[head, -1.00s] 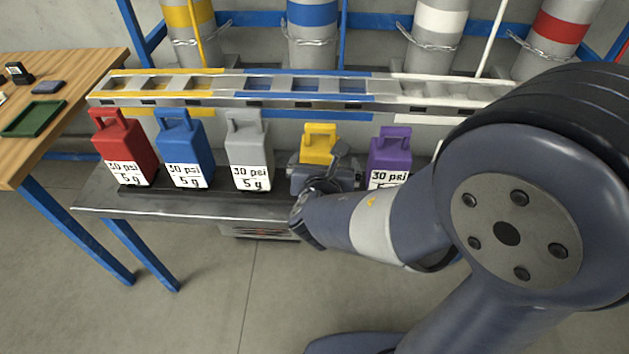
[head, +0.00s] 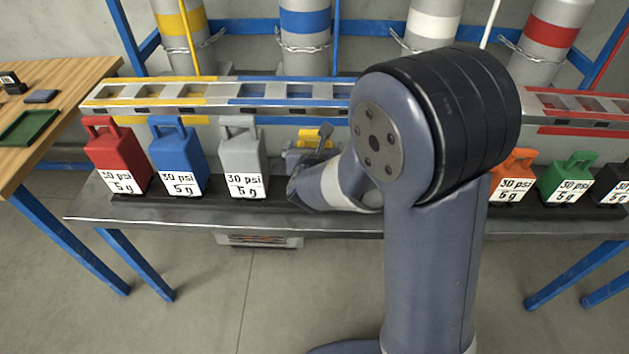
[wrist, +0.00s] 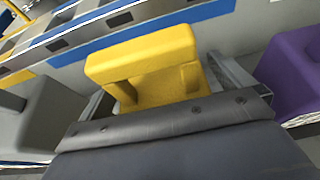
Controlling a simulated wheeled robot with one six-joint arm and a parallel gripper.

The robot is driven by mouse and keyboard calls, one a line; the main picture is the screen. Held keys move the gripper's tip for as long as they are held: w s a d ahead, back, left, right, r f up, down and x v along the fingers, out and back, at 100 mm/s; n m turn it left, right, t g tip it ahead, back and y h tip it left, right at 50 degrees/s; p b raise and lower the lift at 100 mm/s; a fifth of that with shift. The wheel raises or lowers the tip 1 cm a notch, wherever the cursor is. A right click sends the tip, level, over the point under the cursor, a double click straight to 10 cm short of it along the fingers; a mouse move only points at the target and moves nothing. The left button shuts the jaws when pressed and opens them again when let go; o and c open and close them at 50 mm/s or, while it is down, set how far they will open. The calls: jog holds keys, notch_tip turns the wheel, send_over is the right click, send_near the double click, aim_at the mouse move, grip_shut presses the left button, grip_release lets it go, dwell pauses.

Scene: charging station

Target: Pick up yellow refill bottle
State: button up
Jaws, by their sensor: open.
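The yellow refill bottle (head: 318,138) stands in the row on the bench, mostly hidden behind my arm in the head view. In the wrist view its yellow handle and top (wrist: 150,68) fill the middle, just beyond the gripper's dark body. My gripper (wrist: 160,90) is open, with one grey finger at the left side of the bottle and the other at its right side. The handle top sits between the fingers. Whether the fingers touch the bottle cannot be told. The bottle's lower part and label are hidden.
The grey bottle (head: 243,160) stands close on the left, with blue (head: 177,158) and red (head: 116,160) bottles beyond. A purple bottle (wrist: 290,70) is close on the right. Orange (head: 512,178) and green (head: 566,180) bottles stand farther right. A slotted rail (head: 215,92) runs behind.

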jog(key=shift+w+f, duration=0.1)
jog(key=shift+w, duration=0.15)
jog(key=shift+c, duration=0.2)
jog(key=c, duration=1.8)
jog(key=shift+c, duration=0.6)
jog(key=shift+r, duration=0.25)
